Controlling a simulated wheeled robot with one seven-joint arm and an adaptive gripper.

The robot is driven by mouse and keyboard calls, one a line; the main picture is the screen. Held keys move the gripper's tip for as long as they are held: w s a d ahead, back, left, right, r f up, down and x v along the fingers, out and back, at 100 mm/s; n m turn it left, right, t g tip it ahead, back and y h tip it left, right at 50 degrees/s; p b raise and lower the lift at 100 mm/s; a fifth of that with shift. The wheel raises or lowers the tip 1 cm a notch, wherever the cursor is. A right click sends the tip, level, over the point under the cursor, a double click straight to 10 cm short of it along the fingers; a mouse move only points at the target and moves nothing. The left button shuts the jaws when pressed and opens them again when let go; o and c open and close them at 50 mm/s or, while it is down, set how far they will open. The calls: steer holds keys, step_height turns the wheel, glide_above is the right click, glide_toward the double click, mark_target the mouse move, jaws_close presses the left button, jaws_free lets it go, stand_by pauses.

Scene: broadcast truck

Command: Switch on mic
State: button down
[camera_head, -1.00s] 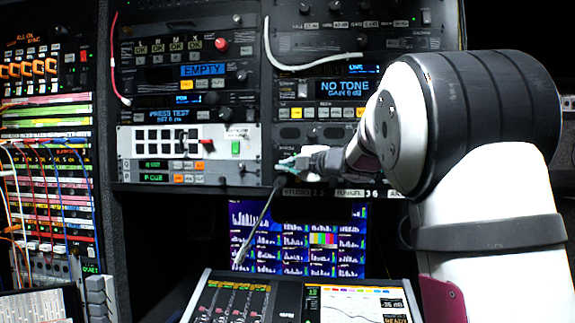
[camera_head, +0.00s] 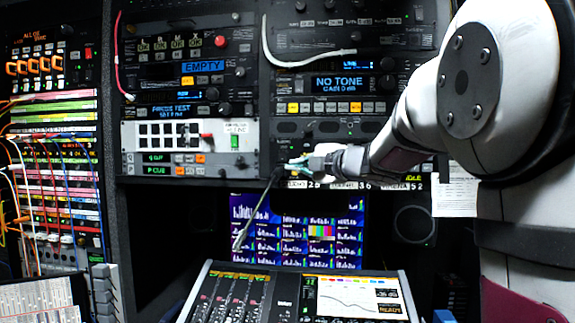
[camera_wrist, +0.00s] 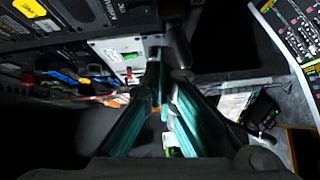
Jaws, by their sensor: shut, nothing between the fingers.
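A thin gooseneck microphone (camera_head: 252,218) hangs from the lower edge of the rack and slants down left in front of the screen. My gripper (camera_head: 292,164) is shut and empty, close to the rack front, just above and right of the gooseneck's upper end. Its teal fingers (camera_wrist: 160,75) show in the wrist view, pointing towards the rack. A white panel (camera_head: 190,131) with dark buttons, a red lever (camera_head: 206,138) and a green switch (camera_head: 235,142) lies left of the gripper. It also shows in the wrist view (camera_wrist: 115,47). I cannot tell which control belongs to the mic.
A mixing console (camera_head: 235,297) with a lit display stands below. A monitor (camera_head: 297,230) with blue meters sits behind it. A patch rack (camera_head: 50,150) with hanging cables stands at the left. A white cable (camera_head: 300,62) loops over the upper units.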

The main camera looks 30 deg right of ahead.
steer(key=shift+f+v, duration=0.1)
steer(key=shift+v, duration=0.65)
steer(key=shift+f+v, duration=0.15)
steer(key=shift+v, duration=0.6)
steer(key=s+a+f+m+g+h, duration=0.1)
steer(key=s+f+m+g+h, duration=0.1)
steer(key=s+m+h, duration=0.8)
steer(key=s+a+f+m+g+y, duration=0.3)
steer(key=s+a+f, duration=0.5)
steer(key=s, duration=0.3)
steer(key=s+a+f+m+g+y, duration=0.3)
steer(key=s+a+f+m+g, duration=0.3)
steer(key=s+f, duration=0.5)
steer(key=shift+s+a+f+y, duration=0.4)
steer(key=shift+s+a, duration=0.15)
steer(key=shift+a, duration=0.4)
